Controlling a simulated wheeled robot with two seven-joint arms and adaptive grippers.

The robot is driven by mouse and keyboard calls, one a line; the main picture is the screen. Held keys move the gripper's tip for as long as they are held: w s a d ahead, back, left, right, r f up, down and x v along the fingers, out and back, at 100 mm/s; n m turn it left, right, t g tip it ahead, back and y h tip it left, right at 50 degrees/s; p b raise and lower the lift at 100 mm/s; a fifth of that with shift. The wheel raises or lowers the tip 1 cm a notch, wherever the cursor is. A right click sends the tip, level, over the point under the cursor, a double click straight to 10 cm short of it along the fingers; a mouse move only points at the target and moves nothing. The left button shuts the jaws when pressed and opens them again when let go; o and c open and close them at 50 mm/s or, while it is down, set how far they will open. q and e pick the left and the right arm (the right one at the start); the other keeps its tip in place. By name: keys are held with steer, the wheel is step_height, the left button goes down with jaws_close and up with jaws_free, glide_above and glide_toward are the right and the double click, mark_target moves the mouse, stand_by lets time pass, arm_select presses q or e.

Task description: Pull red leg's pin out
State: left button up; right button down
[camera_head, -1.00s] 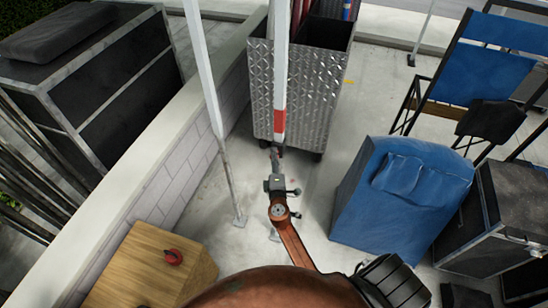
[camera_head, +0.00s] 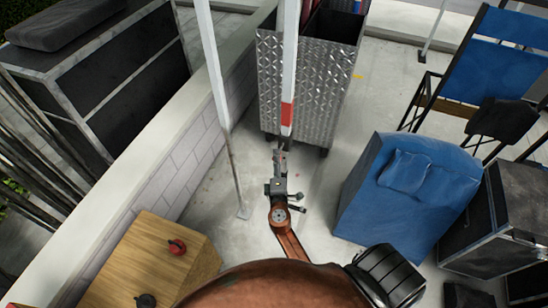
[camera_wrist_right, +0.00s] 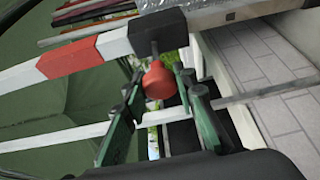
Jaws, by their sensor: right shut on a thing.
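The red leg is a white pole with a red band (camera_head: 287,113) running down in the head view. In the wrist view its red band (camera_wrist_right: 68,58) sits beside a black end block (camera_wrist_right: 158,32). A red round pin knob (camera_wrist_right: 158,80) hangs below that block, joined to it by a short dark stem. My right gripper (camera_head: 281,160) is just below the leg's lower end in the head view. In the wrist view its green-sided fingers (camera_wrist_right: 160,88) are on both sides of the knob and shut on it. How deep the pin sits is hidden. My left gripper is out of view.
A metal diamond-plate cart (camera_head: 325,85) stands behind the leg. Another white pole (camera_head: 213,75) stands left of it, by a low wall (camera_head: 150,140). A blue covered box (camera_head: 400,200) is at right, a wooden box (camera_head: 130,255) at lower left. Pale floor lies between.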

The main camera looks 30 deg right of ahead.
steer(key=c, duration=2)
jaws_free()
steer(key=shift+a+f, duration=0.2)
steer(key=o, duration=0.4)
steer(key=shift+s+r, duration=0.15)
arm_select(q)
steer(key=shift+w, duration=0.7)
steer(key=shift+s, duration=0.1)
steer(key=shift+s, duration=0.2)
arm_select(e)
steer(key=v, duration=1.2)
steer(key=shift+d, duration=0.1)
